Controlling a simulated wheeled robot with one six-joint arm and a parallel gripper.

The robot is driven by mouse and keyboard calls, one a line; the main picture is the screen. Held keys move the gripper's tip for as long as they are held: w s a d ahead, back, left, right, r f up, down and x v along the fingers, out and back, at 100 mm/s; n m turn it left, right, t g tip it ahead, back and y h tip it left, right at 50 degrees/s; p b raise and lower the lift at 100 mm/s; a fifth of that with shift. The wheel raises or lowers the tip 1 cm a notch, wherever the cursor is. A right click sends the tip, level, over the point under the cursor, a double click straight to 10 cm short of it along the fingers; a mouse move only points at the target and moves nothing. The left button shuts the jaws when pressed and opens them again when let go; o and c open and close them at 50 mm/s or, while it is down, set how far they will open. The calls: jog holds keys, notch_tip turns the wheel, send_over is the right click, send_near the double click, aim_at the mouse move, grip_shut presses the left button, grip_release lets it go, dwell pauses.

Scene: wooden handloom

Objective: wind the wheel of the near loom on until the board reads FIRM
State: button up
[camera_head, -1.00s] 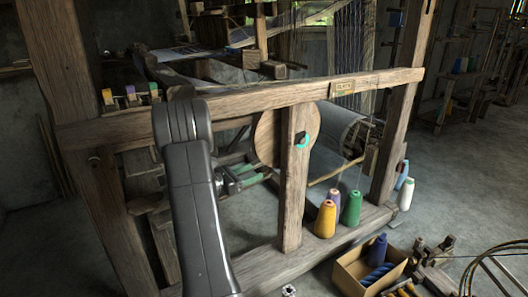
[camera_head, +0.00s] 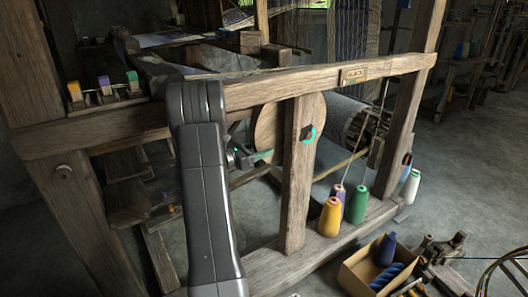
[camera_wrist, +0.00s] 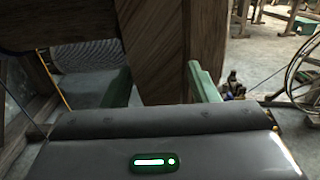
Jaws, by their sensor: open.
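The near loom's wheel (camera_head: 268,132) is a round wooden disc, partly hidden behind an upright post (camera_head: 298,175). My gripper (camera_head: 262,155) is at the wheel's lower left, partly hidden by my arm. In the wrist view my gripper (camera_wrist: 162,85) has its two green fingers spread, with wood beyond and nothing visibly held. Contact with the wheel cannot be told.
The top rail (camera_head: 250,93) runs across above my gripper. Yellow (camera_head: 330,217), green (camera_head: 356,205) and white (camera_head: 411,187) yarn cones stand at the right. A cardboard box (camera_head: 352,280) is on the floor in front. Open floor lies at the far right.

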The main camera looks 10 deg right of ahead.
jog(key=shift+x, duration=0.85)
grip_shut()
jog(key=shift+s+a+r+y+p, duration=0.1)
jog(key=shift+a+r+y+p, duration=0.15)
jog(key=shift+r+p, duration=0.7)
jog(key=y+p, duration=0.1)
jog(key=p, duration=0.3)
jog(key=shift+s+a+r+g+y, duration=0.1)
jog(key=shift+a+r+g+y, duration=0.1)
jog(key=shift+r+g+y, duration=0.2)
jog(key=shift+f, duration=0.15)
grip_release()
